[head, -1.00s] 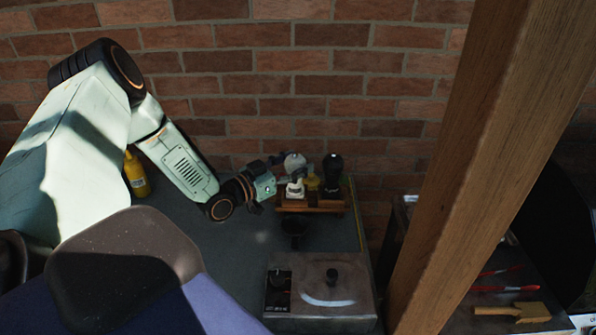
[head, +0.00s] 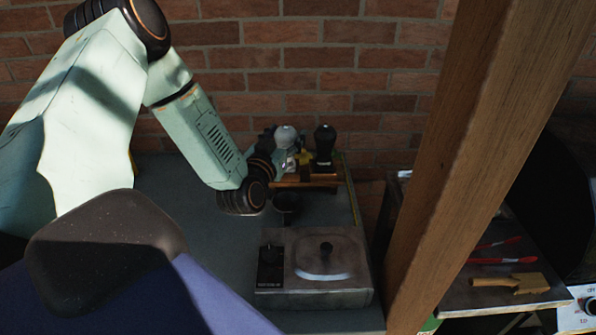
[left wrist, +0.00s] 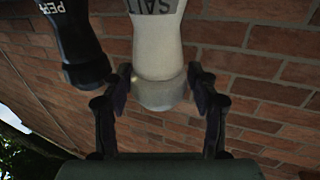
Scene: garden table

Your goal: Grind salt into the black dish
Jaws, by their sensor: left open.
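The white salt mill (head: 286,136) stands at the wooden rack, partly hidden by my arm. In the left wrist view the salt mill (left wrist: 158,45) shows the word SALT and a grey end. My left gripper (head: 281,158) is open around it; in the wrist view the fingers (left wrist: 160,88) lie on either side of that end. Any contact is hard to tell. The black dish (head: 289,207) sits on the table in front of the rack, partly behind my left wrist. My right gripper is not in view.
The black pepper mill (head: 324,146) stands close to the right of the salt mill. A yellow object (head: 305,158) is behind the wooden rack (head: 318,185). A lidded cooker (head: 345,265) stands in front. A wooden post (head: 470,150) rises at right; a brick wall is behind.

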